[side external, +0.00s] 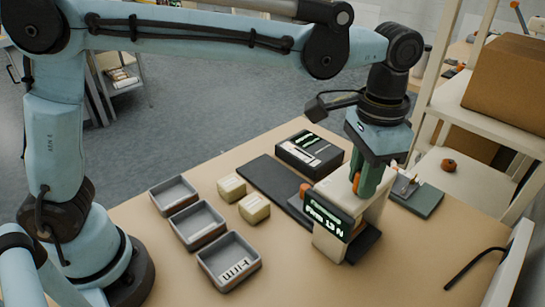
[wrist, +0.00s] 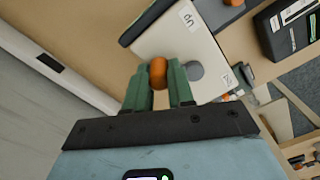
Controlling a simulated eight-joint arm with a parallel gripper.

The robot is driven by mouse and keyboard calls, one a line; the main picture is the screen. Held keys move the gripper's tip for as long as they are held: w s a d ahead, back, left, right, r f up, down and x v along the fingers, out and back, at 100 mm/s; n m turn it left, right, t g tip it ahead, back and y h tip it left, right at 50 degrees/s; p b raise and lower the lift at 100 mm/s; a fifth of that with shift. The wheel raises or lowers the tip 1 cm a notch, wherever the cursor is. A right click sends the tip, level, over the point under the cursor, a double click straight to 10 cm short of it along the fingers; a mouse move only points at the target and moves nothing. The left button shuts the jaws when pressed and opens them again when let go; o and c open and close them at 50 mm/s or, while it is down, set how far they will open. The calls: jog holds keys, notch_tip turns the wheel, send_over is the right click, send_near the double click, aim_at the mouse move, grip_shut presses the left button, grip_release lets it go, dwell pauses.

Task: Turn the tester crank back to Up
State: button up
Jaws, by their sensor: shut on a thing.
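The tester (side external: 330,212) is a cream-white unit on the table; its lit screen reads "Firm 13 N". In the wrist view its pale top (wrist: 180,42) carries an "Up" label (wrist: 188,18) at the far edge and another label (wrist: 228,76), unreadable, at the right. My gripper (side external: 363,186) points down over the tester. In the wrist view its green fingers (wrist: 158,88) are shut on the orange crank knob (wrist: 158,70), away from the "Up" label. The crank's arm is mostly hidden by the fingers.
Three grey trays (side external: 203,220) stand at the left, the nearest labelled "Firm". Two cream blocks (side external: 254,208) lie beside a dark mat (side external: 268,180). A black device (side external: 310,152) stands behind the tester, and a grey-green plate (side external: 420,200) lies to its right. The front right table is mostly clear.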

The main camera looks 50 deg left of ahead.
jog(key=shift+w, duration=0.1)
jog(key=shift+w+d, duration=0.4)
jog(key=shift+w, duration=0.2)
jog(key=shift+w+d, duration=0.35)
jog(key=shift+w, duration=0.2)
jog(key=shift+w+a, duration=0.1)
jog(key=shift+w, duration=1.25)
jog(key=shift+w+a, duration=0.8)
jog(key=shift+w, duration=0.2)
